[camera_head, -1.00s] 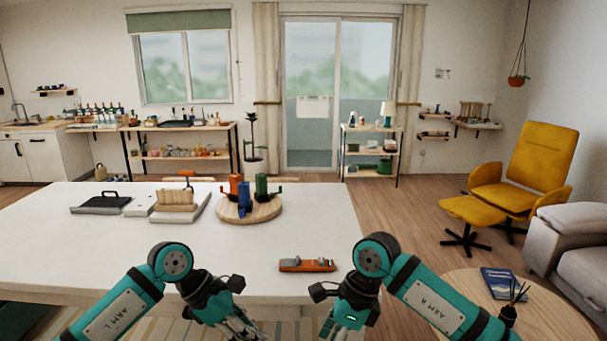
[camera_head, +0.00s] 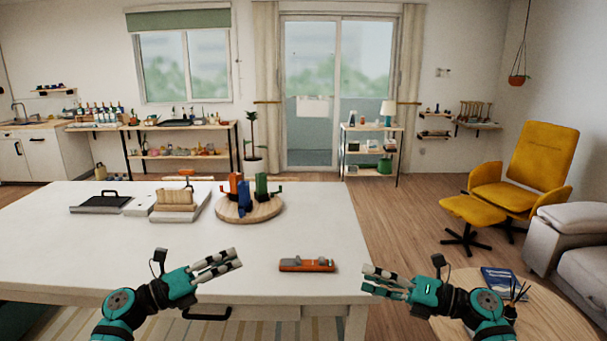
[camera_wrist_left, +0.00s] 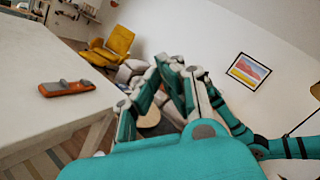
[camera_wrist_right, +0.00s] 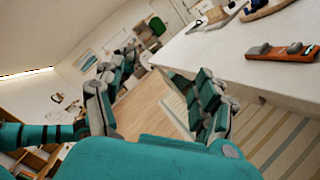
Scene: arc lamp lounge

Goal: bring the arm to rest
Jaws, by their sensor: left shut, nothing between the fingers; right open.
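My left gripper (camera_head: 221,265) is in front of the white table in the head view, pointing inward to the right, shut and empty. Its fingers also show in the left wrist view (camera_wrist_left: 172,85). My right gripper (camera_head: 380,281) is just right of the table's front right corner, pointing inward to the left, open and empty. Its spread fingers show in the right wrist view (camera_wrist_right: 150,100). An orange and grey tool-like object (camera_head: 307,265) lies on the table between the two grippers, touched by neither.
The white table (camera_head: 110,250) carries a round wooden board (camera_head: 262,213) with coloured holders, a wooden block (camera_head: 176,199) and a dark tray with a handle (camera_head: 95,203). A round wooden side table (camera_head: 550,318) with a blue book (camera_head: 499,280) stands right. The table's front middle is mostly clear.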

